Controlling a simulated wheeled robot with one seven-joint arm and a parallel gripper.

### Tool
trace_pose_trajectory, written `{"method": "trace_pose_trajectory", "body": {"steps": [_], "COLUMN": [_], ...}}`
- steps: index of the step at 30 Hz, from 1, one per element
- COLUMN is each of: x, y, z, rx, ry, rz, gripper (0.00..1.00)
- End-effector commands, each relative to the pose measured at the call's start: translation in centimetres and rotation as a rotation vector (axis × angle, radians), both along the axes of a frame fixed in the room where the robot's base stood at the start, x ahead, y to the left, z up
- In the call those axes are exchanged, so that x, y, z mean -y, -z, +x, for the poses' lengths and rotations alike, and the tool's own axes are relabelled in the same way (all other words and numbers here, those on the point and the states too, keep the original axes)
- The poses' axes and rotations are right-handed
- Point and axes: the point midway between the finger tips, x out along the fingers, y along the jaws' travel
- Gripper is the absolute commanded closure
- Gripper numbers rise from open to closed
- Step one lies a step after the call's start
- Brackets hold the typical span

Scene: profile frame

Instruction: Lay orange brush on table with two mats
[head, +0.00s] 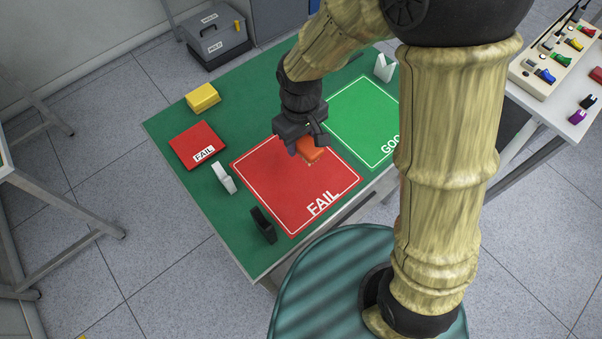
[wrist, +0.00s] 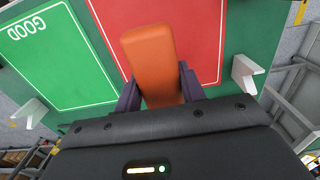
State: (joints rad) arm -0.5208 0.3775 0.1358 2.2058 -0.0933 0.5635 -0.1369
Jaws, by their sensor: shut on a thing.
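The orange brush (head: 309,150) is in my gripper (head: 304,143), over the upper part of the red FAIL mat (head: 290,203) in the head view. In the wrist view the brush (wrist: 150,55) lies between the two dark fingers of my gripper (wrist: 160,92), which is shut on it. I cannot tell whether the brush touches the mat. The green GOOD mat (head: 358,118) lies beside the red mat on the green table (head: 190,123). My arm hides part of the green mat.
On the table stand a yellow block (head: 203,98), a red FAIL sign (head: 197,146), a white bracket (head: 223,178), a black bracket (head: 263,226) and another white bracket (head: 385,67). A grey toolbox (head: 215,38) is behind. A white table with several coloured parts (head: 565,115) is at right.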

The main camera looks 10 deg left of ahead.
Motion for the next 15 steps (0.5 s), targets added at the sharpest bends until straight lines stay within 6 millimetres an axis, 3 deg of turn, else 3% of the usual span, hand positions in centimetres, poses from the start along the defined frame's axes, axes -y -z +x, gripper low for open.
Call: {"method": "trace_pose_trajectory", "body": {"steps": [3,15], "x": [-0.01,0.0], "y": [1.79,1.79], "z": [0.01,0.0], "rx": [0.0,0.0], "ry": [0.0,0.0], "rz": [0.0,0.0], "gripper": [0.84,0.84]}}
